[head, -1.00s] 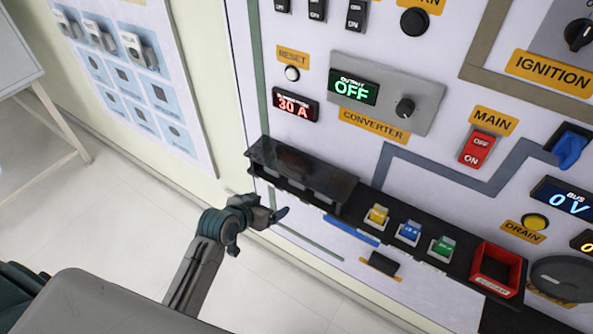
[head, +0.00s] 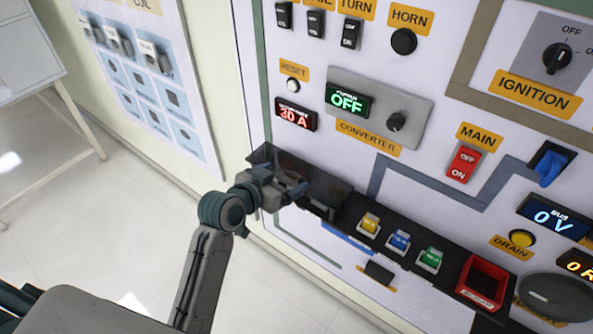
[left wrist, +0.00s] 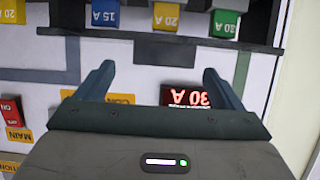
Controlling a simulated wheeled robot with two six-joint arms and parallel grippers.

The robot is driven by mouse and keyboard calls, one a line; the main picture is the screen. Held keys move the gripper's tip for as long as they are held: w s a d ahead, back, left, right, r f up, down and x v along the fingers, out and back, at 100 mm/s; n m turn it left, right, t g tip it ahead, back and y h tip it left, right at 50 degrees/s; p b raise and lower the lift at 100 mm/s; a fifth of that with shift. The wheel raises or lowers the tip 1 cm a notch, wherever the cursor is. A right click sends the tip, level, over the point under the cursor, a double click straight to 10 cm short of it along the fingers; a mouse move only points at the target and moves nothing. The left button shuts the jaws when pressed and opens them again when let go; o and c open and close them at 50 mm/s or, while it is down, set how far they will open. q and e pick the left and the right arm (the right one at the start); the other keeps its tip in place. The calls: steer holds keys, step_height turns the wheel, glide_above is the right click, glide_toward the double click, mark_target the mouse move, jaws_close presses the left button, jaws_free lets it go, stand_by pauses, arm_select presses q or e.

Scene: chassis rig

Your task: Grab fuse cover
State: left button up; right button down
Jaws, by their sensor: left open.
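The fuse cover (head: 328,187) is a dark, glossy, long piece on the panel. It sits below the red 30 A display (head: 296,117) and left of the coloured spare fuses. My left gripper (head: 288,187) is in front of the cover's left and middle part and hides some of it. In the left wrist view its two fingers (left wrist: 160,80) are wide apart, with nothing held between them. Whether they touch the cover cannot be told. That view also shows coloured fuses, such as a blue one (left wrist: 105,14), along the top. My right gripper is not in view.
Yellow, blue and green fuses (head: 399,241) and a red open box (head: 483,282) line the black rail to the right. The converter knob (head: 396,122) and the red main switch (head: 464,163) are above. A white table (head: 25,60) stands far left.

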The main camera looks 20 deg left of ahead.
mark_target(289, 173)
arm_select(q)
steer(key=p+x, duration=0.1)
steer(key=x, duration=0.3)
steer(key=shift+a+f, duration=0.1)
steer(key=shift+a, duration=0.05)
steer(key=c, duration=1.3)
steer(key=shift+o, duration=0.2)
